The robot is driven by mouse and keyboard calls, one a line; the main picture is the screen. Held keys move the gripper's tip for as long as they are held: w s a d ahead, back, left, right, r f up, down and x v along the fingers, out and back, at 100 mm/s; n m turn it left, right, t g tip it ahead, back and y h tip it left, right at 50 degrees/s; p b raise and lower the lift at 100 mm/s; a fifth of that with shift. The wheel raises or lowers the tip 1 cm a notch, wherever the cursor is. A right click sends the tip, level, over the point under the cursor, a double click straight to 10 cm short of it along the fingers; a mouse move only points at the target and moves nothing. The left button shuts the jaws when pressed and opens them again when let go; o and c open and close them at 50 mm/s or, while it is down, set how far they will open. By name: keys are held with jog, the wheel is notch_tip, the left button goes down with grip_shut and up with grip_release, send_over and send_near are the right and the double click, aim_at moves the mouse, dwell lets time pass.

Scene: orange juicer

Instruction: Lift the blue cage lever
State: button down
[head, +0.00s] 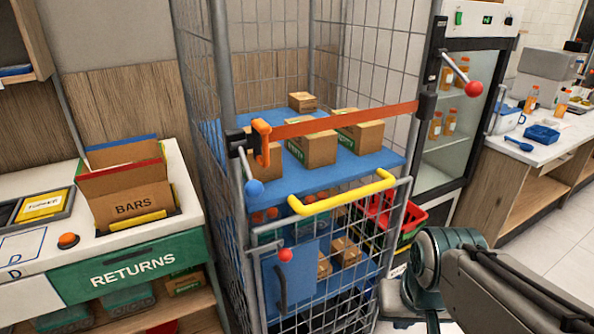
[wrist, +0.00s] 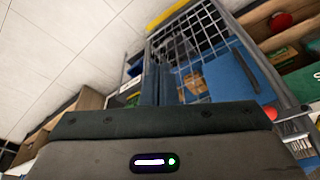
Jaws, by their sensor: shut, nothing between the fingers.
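The blue cage lever is a short metal rod with a blue ball (head: 254,187) at its end. It hangs down from a dark bracket on the cage's left front post, beside the orange latch (head: 262,143). I cannot make out the blue ball in the wrist view. My arm reaches in at the lower right of the head view, well right of and below the lever. In the wrist view my gripper (wrist: 159,86) appears shut and empty, its fingers together above the dark palm and pointing towards the cage front. It is not touching the lever.
The wire cage has a yellow handle (head: 342,192), an orange strap (head: 350,119) and a red-knobbed lever (head: 285,255) by a blue panel (head: 291,277). Cartons stand on its blue shelf. The returns counter (head: 125,268) is left; a fridge (head: 455,115) and red crates (head: 405,215) are right.

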aim_at(247, 170)
jog(key=shift+a, duration=0.15)
jog(key=w+a+r+m+y, duration=0.3)
jog(key=w+a+r+y, duration=0.3)
jog(key=r, duration=0.3)
jog(key=w+a+r+m+y, duration=0.3)
jog(key=w+a+r+y, duration=0.4)
jog(key=w+r, duration=0.2)
jog(key=shift+w+a+r, duration=0.2)
jog(key=shift+a+r, duration=0.15)
jog(key=s+a+f+p, duration=0.1)
jog(key=a+f+p, duration=0.1)
jog(key=a, duration=0.7)
jog(key=shift+s, duration=0.4)
jog(key=shift+r+p, duration=0.1)
jog(key=shift+p, duration=0.3)
